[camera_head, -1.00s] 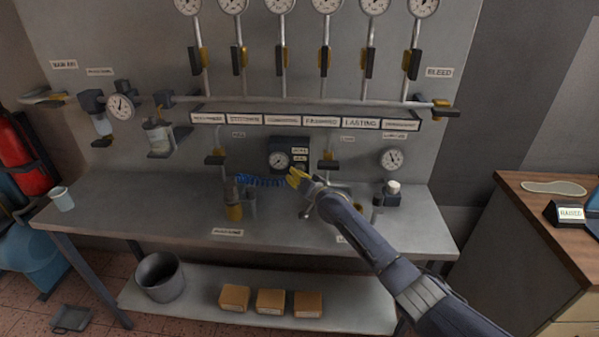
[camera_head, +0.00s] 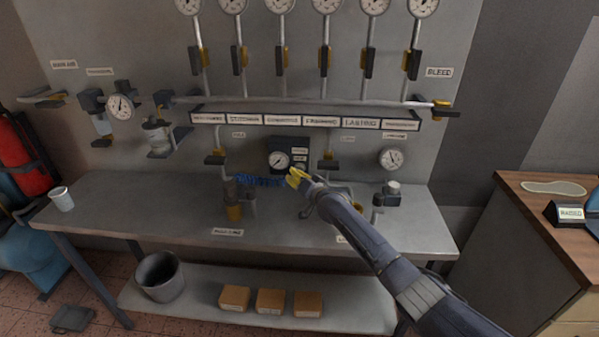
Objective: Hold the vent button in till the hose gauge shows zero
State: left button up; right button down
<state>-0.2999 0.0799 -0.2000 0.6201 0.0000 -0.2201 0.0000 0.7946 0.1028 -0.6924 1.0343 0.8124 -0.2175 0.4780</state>
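A dark gauge box (camera_head: 289,154) is fixed to the grey panel above the bench, with a round white dial (camera_head: 278,160) at its left and small labels at its right. The needle is too small to read. My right gripper (camera_head: 293,178), with yellow fingertips, is just below the box's lower right part and covers what lies there. I cannot tell whether it touches a button, or whether its fingers are open or shut. A blue coiled hose (camera_head: 259,181) runs left of the fingertips. My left gripper is out of view.
A white-topped device (camera_head: 392,187) and another gauge (camera_head: 391,158) are to the right. A dark fitting with a yellow base (camera_head: 234,204) stands on the bench (camera_head: 150,205). A cup (camera_head: 61,199) is at the bench's left end. The bench's left part is mostly clear.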

dwell(0.3)
jog(key=shift+s, duration=0.95)
jog(key=shift+s+a, duration=0.2)
jog(key=shift+s, duration=2.3)
